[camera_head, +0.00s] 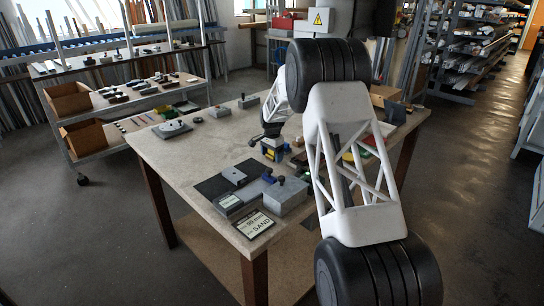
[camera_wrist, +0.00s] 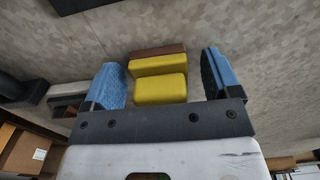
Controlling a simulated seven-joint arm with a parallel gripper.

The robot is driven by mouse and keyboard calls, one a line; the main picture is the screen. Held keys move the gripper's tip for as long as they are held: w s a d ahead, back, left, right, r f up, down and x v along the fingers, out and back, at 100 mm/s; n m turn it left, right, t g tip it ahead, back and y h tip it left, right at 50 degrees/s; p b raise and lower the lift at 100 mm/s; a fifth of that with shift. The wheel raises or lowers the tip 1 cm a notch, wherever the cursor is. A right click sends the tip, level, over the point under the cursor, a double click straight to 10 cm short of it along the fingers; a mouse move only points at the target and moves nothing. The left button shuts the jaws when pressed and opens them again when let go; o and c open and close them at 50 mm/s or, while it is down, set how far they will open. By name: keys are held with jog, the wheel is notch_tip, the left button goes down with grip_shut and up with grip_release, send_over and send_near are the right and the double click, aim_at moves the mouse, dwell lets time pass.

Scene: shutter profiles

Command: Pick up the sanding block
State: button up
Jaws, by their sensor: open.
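A yellow block (camera_wrist: 158,88) with a reddish-brown strip along its far side lies on the table between my fingers in the wrist view; it looks like the sanding block. My gripper (camera_wrist: 160,76) is open, with one blue finger on either side of the block and a visible gap to each. In the head view my gripper (camera_head: 272,149) is low over the middle of the table, and a little yellow shows between its fingers. My arm hides part of the table on the right.
Grey fixtures (camera_head: 219,111) stand toward the back left. The table's left part (camera_head: 185,160) is largely clear. A shelf cart (camera_head: 110,110) stands beyond.

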jog(key=c, duration=1)
jog(key=shift+r, duration=0.1)
jog(key=shift+r, duration=4.9)
jog(key=shift+o, duration=1.1)
jog(key=shift+c, duration=0.7)
jog(key=s+d+r, duration=0.1)
jog(key=s+d, duration=0.1)
jog(key=d, duration=0.4)
jog(key=s+d, duration=0.2)
jog(key=d, duration=0.4)
jog(key=shift+s+d+r, duration=0.35)
jog(key=shift+r, duration=0.05)
